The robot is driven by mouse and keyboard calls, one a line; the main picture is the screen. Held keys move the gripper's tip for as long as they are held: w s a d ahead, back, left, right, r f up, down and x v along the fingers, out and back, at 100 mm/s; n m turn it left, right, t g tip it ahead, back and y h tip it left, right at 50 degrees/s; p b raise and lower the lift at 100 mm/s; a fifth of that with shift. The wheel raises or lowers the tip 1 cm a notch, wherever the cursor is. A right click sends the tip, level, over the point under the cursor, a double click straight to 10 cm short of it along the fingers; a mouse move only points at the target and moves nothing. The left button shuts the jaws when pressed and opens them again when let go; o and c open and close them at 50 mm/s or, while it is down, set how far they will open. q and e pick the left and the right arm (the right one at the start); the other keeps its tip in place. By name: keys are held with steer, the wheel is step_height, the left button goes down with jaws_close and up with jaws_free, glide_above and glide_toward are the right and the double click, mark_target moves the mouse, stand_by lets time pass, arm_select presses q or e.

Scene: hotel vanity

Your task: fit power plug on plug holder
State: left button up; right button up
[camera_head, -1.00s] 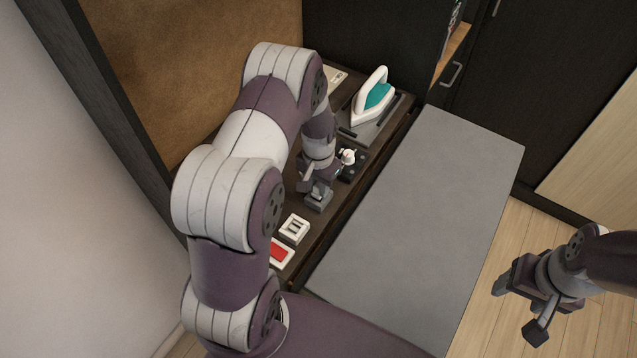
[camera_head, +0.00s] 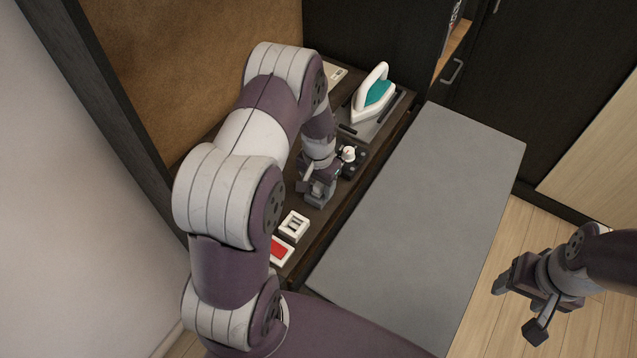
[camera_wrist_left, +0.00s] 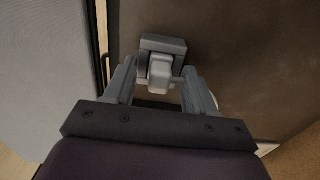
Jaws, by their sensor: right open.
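My left gripper (camera_head: 317,192) is low over the dark counter in the head view, pointing down. Whether plug and block are seated together is unclear. My right gripper (camera_head: 528,299) is open and empty over the floor at the right.
A white and teal iron (camera_head: 372,96) stands at the back of the counter (camera_head: 318,243). A dark unit with a white knob-like part (camera_head: 348,154) is close right of my left gripper. White (camera_head: 294,224) and red (camera_head: 279,249) items lie nearer. The grey board (camera_head: 420,220) is clear.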

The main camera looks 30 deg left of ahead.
mark_target(319, 185)
arm_select(q)
step_height(319, 185, up, 13)
steer(key=b, duration=0.2)
steer(key=shift+f, duration=0.15)
arm_select(e)
steer(key=shift+f, duration=1)
arm_select(q)
steer(key=s+d+r, duration=0.1)
steer(key=s+d, duration=0.3)
steer(key=s, duration=0.2)
steer(key=s+d+r+t, duration=0.1)
steer(key=s+d, duration=0.3)
steer(key=s, duration=0.3)
steer(key=shift+s+r+n, duration=0.2)
steer(key=shift+r+n, duration=0.1)
steer(key=shift+r, duration=0.05)
steer(key=shift+d, duration=0.1)
steer(key=shift+s, duration=0.1)
arm_select(e)
steer(key=shift+o, duration=0.3)
